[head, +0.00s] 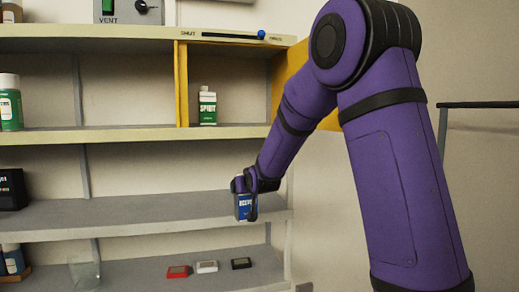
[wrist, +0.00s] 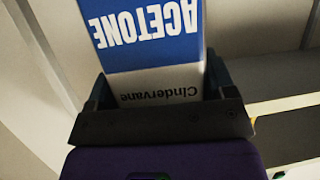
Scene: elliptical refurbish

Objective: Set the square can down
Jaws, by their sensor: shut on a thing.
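The square can (head: 243,207) is blue and white. In the wrist view the can (wrist: 150,40) reads "ACETONE" and "Cindervane", upside down in that picture. My gripper (head: 252,203) is shut on the can, with one dark finger on each side of it. In the head view the can looks upright, in front of the right end of the middle grey shelf (head: 150,215). I cannot tell whether its base touches the shelf. The wrist view also shows my gripper (wrist: 155,95) around the can's lower label.
A white and green "SPIRIT" can (head: 207,106) stands in the yellow-framed bay (head: 182,85) above. A green bottle (head: 10,102) and a black box (head: 12,189) stand at the left. Several small devices (head: 206,267) lie on the bottom shelf. The middle shelf left of the can is clear.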

